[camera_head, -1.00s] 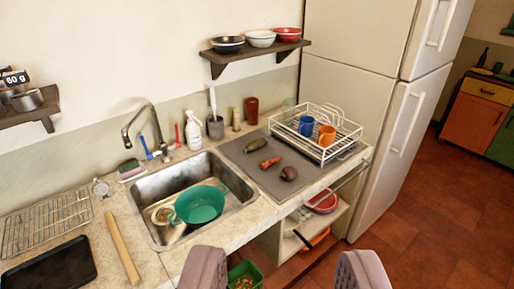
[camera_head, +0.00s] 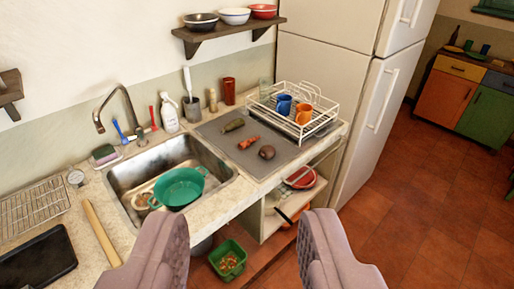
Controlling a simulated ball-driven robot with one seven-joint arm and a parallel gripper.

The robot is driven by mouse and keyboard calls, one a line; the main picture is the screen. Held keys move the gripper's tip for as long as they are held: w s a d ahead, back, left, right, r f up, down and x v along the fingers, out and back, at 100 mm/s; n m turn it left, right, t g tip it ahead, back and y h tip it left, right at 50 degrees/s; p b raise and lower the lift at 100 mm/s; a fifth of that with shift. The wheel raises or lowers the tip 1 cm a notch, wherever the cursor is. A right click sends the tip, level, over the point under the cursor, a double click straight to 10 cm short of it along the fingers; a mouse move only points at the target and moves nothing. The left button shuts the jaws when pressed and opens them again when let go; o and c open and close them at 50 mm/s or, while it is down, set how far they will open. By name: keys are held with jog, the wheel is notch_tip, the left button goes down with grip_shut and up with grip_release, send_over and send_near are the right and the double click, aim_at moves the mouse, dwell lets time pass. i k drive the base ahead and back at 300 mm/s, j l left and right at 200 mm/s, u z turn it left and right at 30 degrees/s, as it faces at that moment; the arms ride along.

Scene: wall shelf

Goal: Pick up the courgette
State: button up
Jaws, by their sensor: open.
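A white dish rack (camera_head: 335,105) with a blue and an orange mug stands right of the vegetables. The sink (camera_head: 218,168) holds a green colander (camera_head: 180,187). A wall shelf (camera_head: 225,38) with bowls hangs above. A tall fridge (camera_head: 372,120) stands right. A green bin (camera_head: 228,260) sits below the counter.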

aim_at(239, 122)
jog(key=i+l, duration=0.2)
jog(key=i, duration=0.25)
jog(key=i+l, duration=0.2)
jog(key=i, duration=0.25)
jog(key=i+l, duration=0.2)
jog(key=i, duration=0.25)
jog(key=i+l+u, duration=0.1)
jog(key=i, duration=0.35)
jog(key=i+l, duration=0.55)
jog(key=i, duration=0.35)
